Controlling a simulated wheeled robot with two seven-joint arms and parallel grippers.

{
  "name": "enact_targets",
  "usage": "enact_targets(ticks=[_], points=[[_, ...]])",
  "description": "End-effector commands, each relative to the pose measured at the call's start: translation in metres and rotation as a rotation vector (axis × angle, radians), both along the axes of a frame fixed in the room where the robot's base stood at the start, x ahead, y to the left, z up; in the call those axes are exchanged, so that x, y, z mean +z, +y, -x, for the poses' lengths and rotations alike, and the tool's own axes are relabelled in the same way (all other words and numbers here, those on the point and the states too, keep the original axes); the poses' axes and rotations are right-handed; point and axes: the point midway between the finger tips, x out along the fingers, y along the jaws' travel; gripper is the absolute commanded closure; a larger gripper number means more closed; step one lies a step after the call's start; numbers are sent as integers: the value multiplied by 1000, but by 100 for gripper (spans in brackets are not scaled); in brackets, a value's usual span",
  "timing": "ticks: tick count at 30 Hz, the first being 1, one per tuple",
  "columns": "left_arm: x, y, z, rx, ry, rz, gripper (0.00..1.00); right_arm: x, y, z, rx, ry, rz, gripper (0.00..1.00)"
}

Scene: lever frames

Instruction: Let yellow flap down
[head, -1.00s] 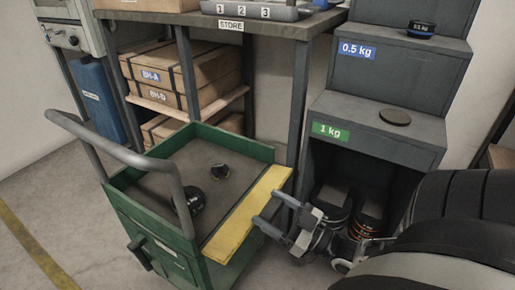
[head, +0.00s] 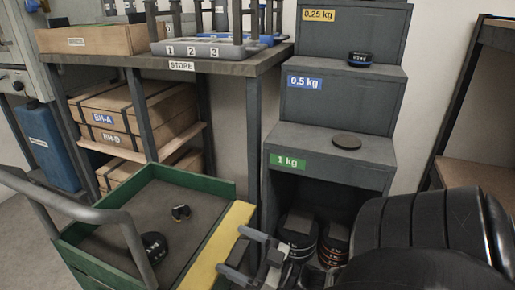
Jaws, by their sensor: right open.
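The yellow flap (head: 222,245) runs along the right side of the green cart (head: 205,183). I cannot tell its exact tilt. My right gripper (head: 233,250) is open at the flap's outer right edge, its two fingers pointing left towards it. Its fingertips overlap the flap's edge in the picture; whether they touch it is not clear. The flap's near end runs down to the bottom of the picture. My left gripper is not in view.
A dark weight (head: 154,246) and a small dark object (head: 181,212) lie on the cart's deck, near the grey handle (head: 110,217). A table (head: 225,70) stands behind. The stepped weight rack (head: 335,105) stands right of it, with dark weights (head: 299,233) in its lower bay.

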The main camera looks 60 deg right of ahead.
Motion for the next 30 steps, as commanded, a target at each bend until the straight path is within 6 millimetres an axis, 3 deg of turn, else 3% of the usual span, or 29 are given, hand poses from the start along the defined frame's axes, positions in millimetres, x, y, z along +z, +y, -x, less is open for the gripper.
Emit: enact_targets(ticks=[7,12,21,30], points=[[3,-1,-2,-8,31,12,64,-2,-4,15,-3,1,0,5],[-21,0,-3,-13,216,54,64,-11,-13,50,-2,5,2,5],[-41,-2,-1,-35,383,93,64,-30,-29,116,-2,7,2,5],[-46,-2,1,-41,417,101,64,-39,-36,149,1,4,2,5]])
